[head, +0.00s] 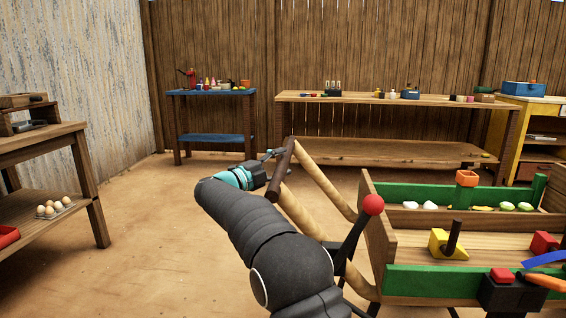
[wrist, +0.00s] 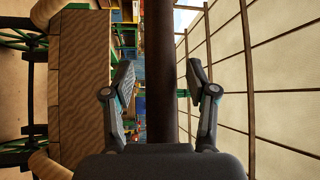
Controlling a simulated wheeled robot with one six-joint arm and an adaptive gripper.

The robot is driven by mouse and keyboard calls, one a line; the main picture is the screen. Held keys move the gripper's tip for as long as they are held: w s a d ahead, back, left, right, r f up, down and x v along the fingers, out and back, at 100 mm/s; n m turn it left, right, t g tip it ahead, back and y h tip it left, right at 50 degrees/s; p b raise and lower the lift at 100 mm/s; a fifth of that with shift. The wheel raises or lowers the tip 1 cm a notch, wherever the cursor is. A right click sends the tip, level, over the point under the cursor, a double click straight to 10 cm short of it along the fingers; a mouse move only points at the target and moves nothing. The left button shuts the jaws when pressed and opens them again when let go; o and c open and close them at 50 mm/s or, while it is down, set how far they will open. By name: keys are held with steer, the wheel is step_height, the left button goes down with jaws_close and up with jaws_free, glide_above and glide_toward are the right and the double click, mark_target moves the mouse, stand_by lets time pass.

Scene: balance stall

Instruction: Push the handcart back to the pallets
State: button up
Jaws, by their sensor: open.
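The handcart (head: 388,238) stands at the right in the head view, with green side boards, wooden ends and a load of small items. Its two pale wooden shafts (head: 318,178) run up to a dark brown crossbar handle (head: 281,170). My gripper (head: 272,156) is at this crossbar, partly hidden behind it. In the wrist view the crossbar (wrist: 159,60) runs between the two spread fingers of my gripper (wrist: 160,82), with gaps visible on both sides. The cart's wooden body (wrist: 83,85) shows left of it. I cannot make out any pallets.
A wooden table (head: 35,142) with eggs (head: 54,209) on its lower shelf stands at the left. A blue table (head: 213,93) and a long wooden bench (head: 390,98) line the back fence. Bare floor (head: 150,230) lies open left of my arm.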

steer(key=shift+w+d+r, duration=0.1)
steer(key=shift+w+d, duration=0.25)
steer(key=shift+d, duration=0.05)
jaws_close()
